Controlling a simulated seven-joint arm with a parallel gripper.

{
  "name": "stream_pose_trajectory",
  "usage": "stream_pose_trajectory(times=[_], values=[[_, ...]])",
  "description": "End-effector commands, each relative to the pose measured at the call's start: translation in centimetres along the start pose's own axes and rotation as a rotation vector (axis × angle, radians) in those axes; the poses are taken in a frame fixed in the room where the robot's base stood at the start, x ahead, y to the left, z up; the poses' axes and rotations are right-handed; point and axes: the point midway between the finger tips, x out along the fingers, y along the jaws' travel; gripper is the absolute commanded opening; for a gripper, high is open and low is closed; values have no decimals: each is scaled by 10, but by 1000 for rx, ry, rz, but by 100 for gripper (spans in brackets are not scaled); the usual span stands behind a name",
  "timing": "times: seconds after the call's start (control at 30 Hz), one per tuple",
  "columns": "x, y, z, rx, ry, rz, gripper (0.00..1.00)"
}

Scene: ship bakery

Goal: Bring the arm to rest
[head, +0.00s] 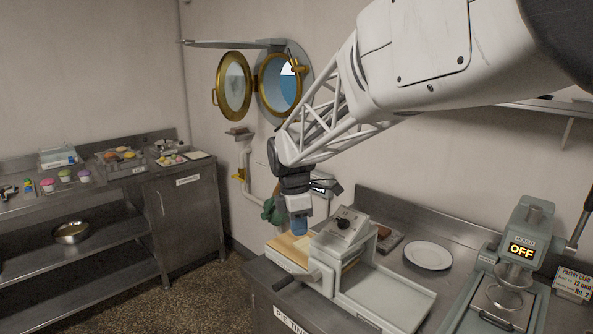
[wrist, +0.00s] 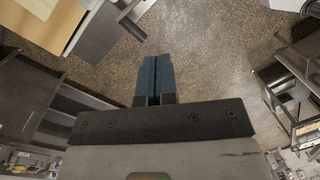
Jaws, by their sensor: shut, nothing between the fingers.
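My gripper (head: 300,226) points down in the head view, just above or in front of the wooden board (head: 289,250) at the left end of the right-hand counter. I cannot tell whether it touches anything there. In the wrist view my gripper (wrist: 155,62) shows two blue fingers pressed together with nothing between them. Speckled floor lies beyond the fingertips in that view. My arm reaches in from the upper right of the head view and bends down at the wrist.
A grey slicer-like device (head: 345,235) stands close to the right of my gripper. A white plate (head: 428,255) and a press reading OFF (head: 522,250) are further right. An open porthole (head: 280,82) is on the wall behind. The left counter (head: 185,200) holds small pastries. Floor (head: 150,295) between counters is clear.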

Motion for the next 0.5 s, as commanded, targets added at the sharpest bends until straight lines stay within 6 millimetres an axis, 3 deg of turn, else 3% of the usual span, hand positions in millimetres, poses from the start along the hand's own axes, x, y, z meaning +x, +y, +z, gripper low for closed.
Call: stream_pose_trajectory(times=[0.5], values=[[-10,-134,61,652,65,102,0]])
